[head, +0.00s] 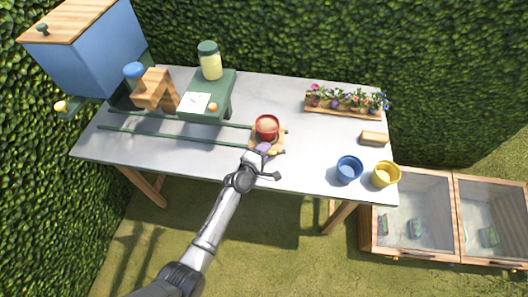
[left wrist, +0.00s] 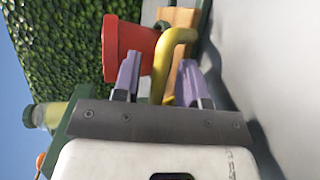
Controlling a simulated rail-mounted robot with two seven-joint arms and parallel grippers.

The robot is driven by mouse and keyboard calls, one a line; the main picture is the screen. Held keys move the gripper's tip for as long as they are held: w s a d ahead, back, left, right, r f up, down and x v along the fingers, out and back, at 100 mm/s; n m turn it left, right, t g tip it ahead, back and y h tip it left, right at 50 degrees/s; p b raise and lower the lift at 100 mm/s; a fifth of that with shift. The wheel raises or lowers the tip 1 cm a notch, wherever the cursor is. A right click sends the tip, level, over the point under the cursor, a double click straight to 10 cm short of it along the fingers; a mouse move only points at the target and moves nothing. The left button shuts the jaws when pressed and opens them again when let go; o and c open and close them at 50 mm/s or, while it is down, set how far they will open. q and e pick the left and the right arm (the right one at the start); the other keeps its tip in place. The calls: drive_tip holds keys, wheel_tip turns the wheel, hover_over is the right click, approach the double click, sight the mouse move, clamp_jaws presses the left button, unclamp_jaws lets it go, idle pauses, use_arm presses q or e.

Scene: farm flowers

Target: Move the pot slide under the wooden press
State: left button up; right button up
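The pot slide (head: 280,137) is a small wooden board at the right end of two green rails, carrying a red pot (head: 267,127) filled with brown soil. A curved yellow handle (left wrist: 172,45) is on the slide's near side. The wooden press (head: 155,90), a wooden block form with a blue knob, stands at the left by the rails. My left gripper (head: 268,151) is at the slide's near edge. In the left wrist view its purple fingers (left wrist: 160,85) are apart, with part of the yellow handle between them. My right gripper is not in view.
Green rails (head: 180,137) run left across the grey table. A green stand (head: 222,97) with a jar (head: 209,60) is behind them. A blue hopper (head: 90,50) stands at far left. Flowers (head: 345,101), a blue pot (head: 348,169) and a yellow pot (head: 385,174) are right.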

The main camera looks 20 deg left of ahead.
use_arm(q)
clamp_jaws()
idle(0.3)
idle(0.3)
